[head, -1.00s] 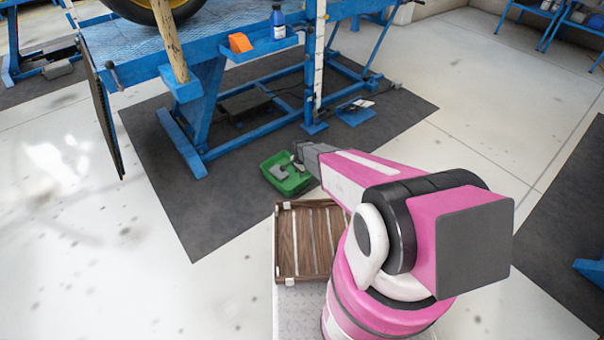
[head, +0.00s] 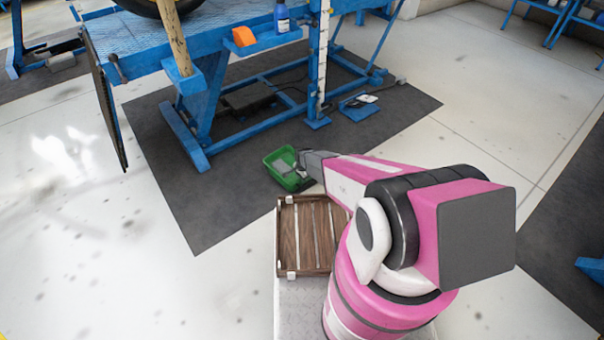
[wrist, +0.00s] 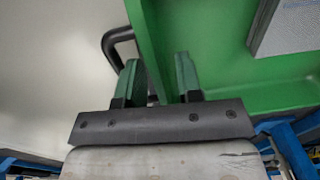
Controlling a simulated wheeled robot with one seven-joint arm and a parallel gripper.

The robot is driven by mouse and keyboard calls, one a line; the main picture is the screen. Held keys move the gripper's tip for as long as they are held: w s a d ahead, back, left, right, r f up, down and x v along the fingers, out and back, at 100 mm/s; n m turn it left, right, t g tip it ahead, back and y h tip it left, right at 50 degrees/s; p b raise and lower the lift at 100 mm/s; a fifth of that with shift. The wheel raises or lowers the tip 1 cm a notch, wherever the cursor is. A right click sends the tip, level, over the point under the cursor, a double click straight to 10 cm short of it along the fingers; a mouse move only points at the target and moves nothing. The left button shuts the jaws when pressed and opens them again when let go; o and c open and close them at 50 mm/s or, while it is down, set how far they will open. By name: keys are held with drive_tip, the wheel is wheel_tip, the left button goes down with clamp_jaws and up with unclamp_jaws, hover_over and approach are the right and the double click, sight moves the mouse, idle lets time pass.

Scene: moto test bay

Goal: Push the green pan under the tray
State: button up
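The green pan (head: 274,160) rests on the dark floor mat, in front of the blue lift, with a grey item in it. My gripper (head: 303,158) reaches down at its right side and hides part of it. In the wrist view the pan (wrist: 220,30) fills the upper right. My gripper (wrist: 160,80) has its fingers apart, with a pan wall running down between them. I see no clear grip on it. A black handle (wrist: 112,45) shows beside the left finger. A blue tray (head: 262,43) is fixed high on the lift, left of its upright.
An orange piece (head: 243,36) and a blue bottle (head: 281,20) are on the blue tray. Blue lift legs (head: 187,130) and crossbars stand behind the pan. A slatted wooden tray (head: 306,240) lies on my deck. Pale floor is clear at left.

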drive_tip(key=shift+f, duration=0.6)
clamp_jaws()
idle(1.1)
